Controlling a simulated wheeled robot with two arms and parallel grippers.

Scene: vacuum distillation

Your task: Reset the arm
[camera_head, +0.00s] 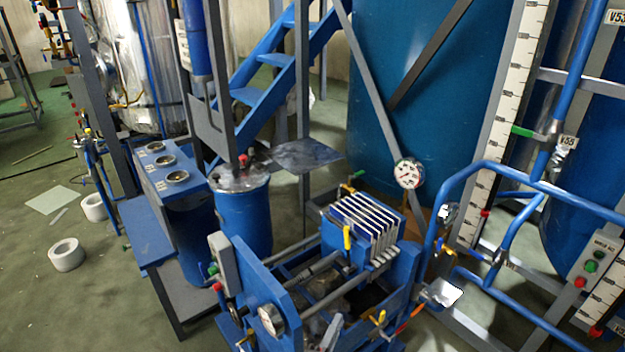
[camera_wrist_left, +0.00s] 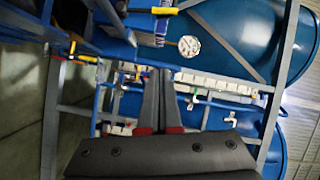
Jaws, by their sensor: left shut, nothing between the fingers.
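My left gripper (camera_wrist_left: 158,78) shows in the left wrist view, its two dark grey fingers together and red parts at their base. Nothing is held between them. The fingers point toward blue pipework and large blue tanks. In the head view a small grey shape (camera_head: 331,334) at the bottom, in front of the filter press, may be its tip, but I cannot be certain. My right gripper shows in neither view. The blue filter press (camera_head: 262,290) with pale plates (camera_head: 368,218) stands at the bottom middle of the head view.
A round gauge (camera_head: 408,173) stands behind the press; a gauge also shows in the left wrist view (camera_wrist_left: 189,46). Blue pipes (camera_head: 505,178) and a large blue tank (camera_head: 425,80) crowd the right. A blue drum (camera_head: 244,222) stands left. White rolls (camera_head: 67,255) lie on open green floor.

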